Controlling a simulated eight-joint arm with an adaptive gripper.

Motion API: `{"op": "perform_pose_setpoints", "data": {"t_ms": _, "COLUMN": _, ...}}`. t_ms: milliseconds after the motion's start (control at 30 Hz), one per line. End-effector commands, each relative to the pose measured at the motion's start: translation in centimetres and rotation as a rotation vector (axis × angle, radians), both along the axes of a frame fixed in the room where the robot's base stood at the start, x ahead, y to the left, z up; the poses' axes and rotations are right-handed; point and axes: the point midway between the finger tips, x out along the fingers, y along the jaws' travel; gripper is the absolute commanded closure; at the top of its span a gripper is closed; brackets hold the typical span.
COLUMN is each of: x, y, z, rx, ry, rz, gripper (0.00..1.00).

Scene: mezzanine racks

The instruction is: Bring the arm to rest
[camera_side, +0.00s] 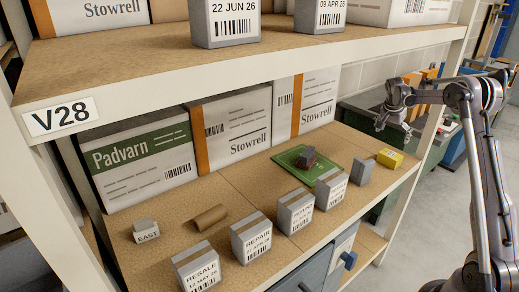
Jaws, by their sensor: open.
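My arm comes in from the right edge, bent at a high elbow.
A green workbench (365,104) stands behind.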

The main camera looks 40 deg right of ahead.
Motion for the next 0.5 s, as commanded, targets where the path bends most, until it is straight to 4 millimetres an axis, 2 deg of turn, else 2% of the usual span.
{"op": "perform_pose_setpoints", "data": {"t_ms": 67, "x": 0.2, "y": 0.8, "z": 0.4, "rx": 0.004, "ry": 0.002, "rz": 0.019, "gripper": 0.0}}
{"op": "perform_pose_setpoints", "data": {"t_ms": 167, "x": 0.8, "y": 3.1, "z": 1.5, "rx": 0.016, "ry": 0.01, "rz": 0.081, "gripper": 0.0}}
{"op": "perform_pose_setpoints", "data": {"t_ms": 333, "x": 1.7, "y": 10.5, "z": 4.5, "rx": 0.054, "ry": 0.035, "rz": 0.279, "gripper": 0.0}}
{"op": "perform_pose_setpoints", "data": {"t_ms": 500, "x": 1.3, "y": 18.4, "z": 7.1, "rx": 0.08, "ry": 0.053, "rz": 0.494, "gripper": 0.0}}
